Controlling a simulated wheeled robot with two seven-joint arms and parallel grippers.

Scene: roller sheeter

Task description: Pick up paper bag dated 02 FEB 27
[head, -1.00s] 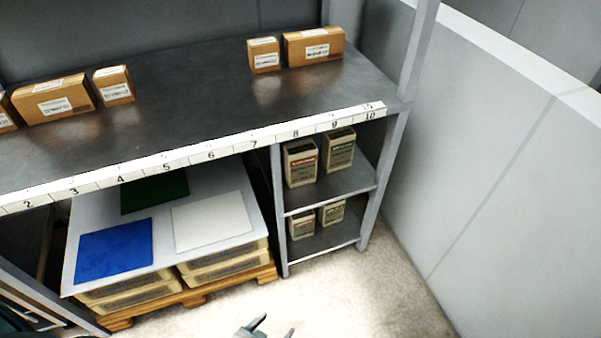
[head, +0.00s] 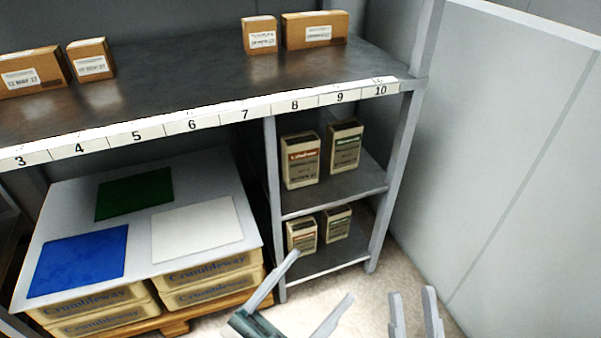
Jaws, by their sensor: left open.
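Several paper bags stand upright in the small shelf unit. On its upper shelf are a bag with a red label band (head: 301,161) and a bag with a green label band (head: 344,148). On its lower shelf are a left bag (head: 301,236) and a right bag (head: 337,223). The dates on them are too small to read. My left gripper (head: 321,276) is open and empty, in front of and below the lower shelf. My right gripper (head: 412,291) is to its right, fingers apart and empty, over the floor.
Cardboard boxes (head: 313,31) stand on the dark worktop (head: 190,85), above a numbered edge strip (head: 207,121). A pallet stack with a white top (head: 60,197) and coloured sheets is left of the shelf unit. A grey wall (head: 520,130) is on the right.

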